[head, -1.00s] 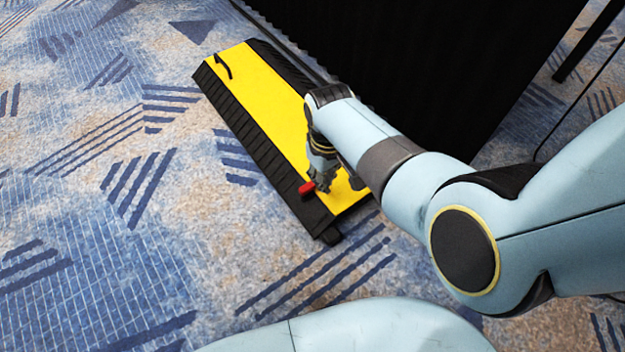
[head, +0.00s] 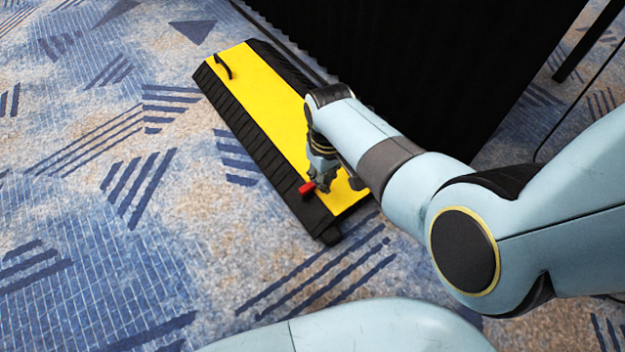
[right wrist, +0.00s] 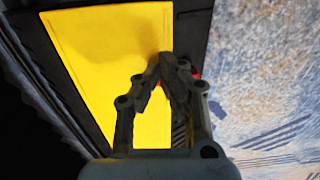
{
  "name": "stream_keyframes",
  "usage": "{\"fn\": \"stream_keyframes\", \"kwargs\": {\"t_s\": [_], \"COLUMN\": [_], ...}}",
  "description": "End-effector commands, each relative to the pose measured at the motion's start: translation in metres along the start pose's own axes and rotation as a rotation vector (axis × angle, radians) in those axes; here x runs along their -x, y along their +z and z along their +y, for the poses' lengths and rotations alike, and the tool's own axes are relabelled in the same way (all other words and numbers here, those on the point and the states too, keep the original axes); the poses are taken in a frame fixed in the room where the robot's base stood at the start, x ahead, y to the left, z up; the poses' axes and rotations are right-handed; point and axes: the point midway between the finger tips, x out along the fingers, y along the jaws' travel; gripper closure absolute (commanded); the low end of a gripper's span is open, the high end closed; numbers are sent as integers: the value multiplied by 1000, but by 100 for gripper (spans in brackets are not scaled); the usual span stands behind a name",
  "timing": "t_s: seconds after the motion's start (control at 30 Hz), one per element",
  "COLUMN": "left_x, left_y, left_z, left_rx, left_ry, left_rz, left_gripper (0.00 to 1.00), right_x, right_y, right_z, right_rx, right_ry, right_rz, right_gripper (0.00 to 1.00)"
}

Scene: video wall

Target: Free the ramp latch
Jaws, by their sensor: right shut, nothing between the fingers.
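The cable ramp (head: 262,95) lies on the carpet, with a yellow lid and black ribbed sides. It also shows in the right wrist view (right wrist: 85,60). A red latch (head: 307,188) sits at the lid's near left edge. In the right wrist view only a sliver of the red latch (right wrist: 196,77) shows beside the fingers. My right gripper (head: 322,186) is at the near end of the lid, just right of the latch. Its fingers (right wrist: 168,62) are shut with nothing between them. Whether they touch the latch is hard to tell. My left gripper is not in view.
A black strap handle (head: 223,66) is at the lid's far end. A black draped wall (head: 420,70) rises close along the ramp's right side. Patterned carpet (head: 90,200) lies open to the left. A thin cable and a dark leg stand at the right.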

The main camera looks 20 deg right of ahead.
Motion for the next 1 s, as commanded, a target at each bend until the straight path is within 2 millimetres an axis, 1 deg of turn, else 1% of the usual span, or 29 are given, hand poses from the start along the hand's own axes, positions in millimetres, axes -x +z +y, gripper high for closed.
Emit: {"fn": "stream_keyframes", "kwargs": {"t_s": [0.17,0.57,0.67,1.0], "left_x": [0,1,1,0], "left_y": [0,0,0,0], "left_z": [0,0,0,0], "left_rx": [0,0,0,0], "left_ry": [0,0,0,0], "left_rz": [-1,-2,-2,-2], "left_gripper": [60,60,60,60], "right_x": [-1,-11,-11,-11], "right_y": [0,0,0,-10], "right_z": [0,0,0,6], "right_rx": [0,0,0,0], "right_ry": [0,0,0,0], "right_rz": [0,-1,0,0], "right_gripper": [100,100,100,100]}}
